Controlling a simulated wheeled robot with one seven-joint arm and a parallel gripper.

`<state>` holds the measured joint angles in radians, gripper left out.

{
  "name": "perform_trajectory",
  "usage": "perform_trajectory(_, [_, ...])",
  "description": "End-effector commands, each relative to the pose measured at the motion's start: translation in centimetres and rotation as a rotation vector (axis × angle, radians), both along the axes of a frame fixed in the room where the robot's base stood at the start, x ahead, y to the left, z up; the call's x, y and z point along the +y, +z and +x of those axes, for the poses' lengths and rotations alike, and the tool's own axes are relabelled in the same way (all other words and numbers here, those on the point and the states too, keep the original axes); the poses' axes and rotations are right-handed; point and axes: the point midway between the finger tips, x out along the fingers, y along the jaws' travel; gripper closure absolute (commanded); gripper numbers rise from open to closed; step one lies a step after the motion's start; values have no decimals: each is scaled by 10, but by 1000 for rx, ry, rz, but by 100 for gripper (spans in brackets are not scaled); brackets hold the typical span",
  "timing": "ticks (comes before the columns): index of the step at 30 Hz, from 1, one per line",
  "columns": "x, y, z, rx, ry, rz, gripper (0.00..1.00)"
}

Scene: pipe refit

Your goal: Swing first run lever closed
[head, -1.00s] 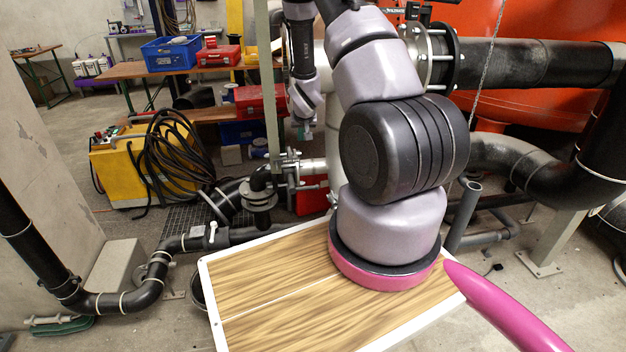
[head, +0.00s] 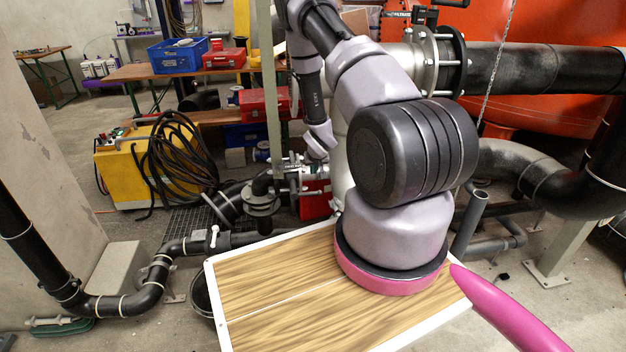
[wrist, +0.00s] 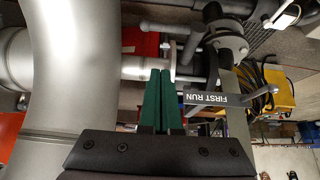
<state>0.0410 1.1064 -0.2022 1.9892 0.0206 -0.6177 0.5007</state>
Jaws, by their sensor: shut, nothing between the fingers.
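My gripper (wrist: 161,73) has green fingers, shut together and empty. Their tips are just left of the metal piece, close to it; contact cannot be told. In the head view the valve pipework (head: 290,168) is low behind my arm, and my gripper's fingers are hidden there.
A wide grey pipe (wrist: 58,65) runs close left of my gripper in the wrist view. A white handle (head: 214,236) sits on the lower black pipe. A wood-topped surface (head: 270,285) is in front. A yellow machine (head: 120,170) with coiled cable stands at the left.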

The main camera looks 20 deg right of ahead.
Motion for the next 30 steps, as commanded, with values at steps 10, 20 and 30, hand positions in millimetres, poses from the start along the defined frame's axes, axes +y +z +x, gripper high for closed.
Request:
perform_trajectory(10, [-10, -59, 37, 0, 2, -1, 100])
perform_trajectory(20, [-11, -106, 43, 1, 3, -1, 100])
perform_trajectory(30, [-11, -114, 41, 0, 2, 0, 100])
